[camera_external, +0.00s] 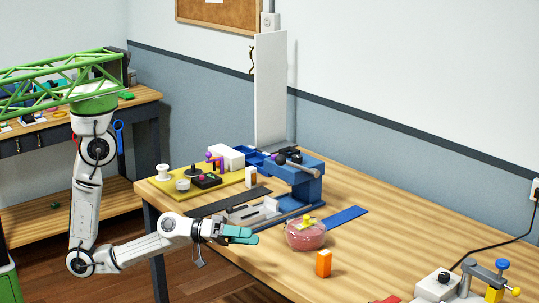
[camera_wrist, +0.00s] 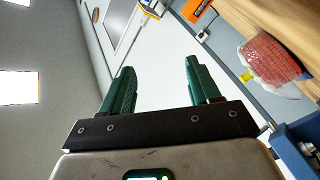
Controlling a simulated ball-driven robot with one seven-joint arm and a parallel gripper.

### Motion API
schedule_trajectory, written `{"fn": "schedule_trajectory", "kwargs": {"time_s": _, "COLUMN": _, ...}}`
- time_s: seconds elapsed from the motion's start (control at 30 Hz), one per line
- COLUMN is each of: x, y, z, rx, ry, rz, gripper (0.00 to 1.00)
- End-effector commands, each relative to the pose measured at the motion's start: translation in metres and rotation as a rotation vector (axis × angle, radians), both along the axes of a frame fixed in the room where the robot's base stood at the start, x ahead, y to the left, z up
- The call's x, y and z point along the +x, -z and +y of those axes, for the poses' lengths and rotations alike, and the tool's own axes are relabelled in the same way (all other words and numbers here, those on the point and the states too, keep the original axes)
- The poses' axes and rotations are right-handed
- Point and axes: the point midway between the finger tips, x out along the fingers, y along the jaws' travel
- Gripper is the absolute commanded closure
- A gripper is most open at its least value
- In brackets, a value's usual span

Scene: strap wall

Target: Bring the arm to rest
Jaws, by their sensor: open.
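My white jointed arm reaches from the left over the front edge of the workbench in the external view. In the wrist view my gripper (camera_wrist: 158,90) shows two dark green fingers standing well apart. Nothing is between them.
The wooden workbench (camera_external: 390,225) holds a pink round item (camera_external: 305,237), an orange block (camera_external: 323,263), a blue stand (camera_external: 305,183), a yellow mat (camera_external: 159,190) and a tall white panel (camera_external: 270,90). A second bench (camera_external: 75,115) stands behind left.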

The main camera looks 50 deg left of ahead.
Motion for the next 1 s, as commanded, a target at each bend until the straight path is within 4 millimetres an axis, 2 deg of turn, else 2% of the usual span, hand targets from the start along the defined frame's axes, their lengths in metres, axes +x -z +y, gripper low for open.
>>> {"fn": "schedule_trajectory", "kwargs": {"time_s": 0.03, "x": -0.009, "y": 0.024, "z": 0.000, "rx": -0.001, "ry": 0.007, "rz": 0.000, "gripper": 0.38}}
{"fn": "schedule_trajectory", "kwargs": {"time_s": 0.37, "x": -0.036, "y": 0.086, "z": 0.010, "rx": 0.031, "ry": 0.011, "rz": -0.019, "gripper": 0.38}}
{"fn": "schedule_trajectory", "kwargs": {"time_s": 0.6, "x": -0.048, "y": 0.134, "z": 0.022, "rx": 0.166, "ry": 0.037, "rz": -0.028, "gripper": 0.38}}
{"fn": "schedule_trajectory", "kwargs": {"time_s": 0.87, "x": -0.042, "y": 0.155, "z": 0.035, "rx": 0.364, "ry": 0.081, "rz": -0.003, "gripper": 0.38}}
{"fn": "schedule_trajectory", "kwargs": {"time_s": 1.0, "x": -0.034, "y": 0.164, "z": 0.048, "rx": 0.483, "ry": 0.094, "rz": 0.041, "gripper": 0.38}}
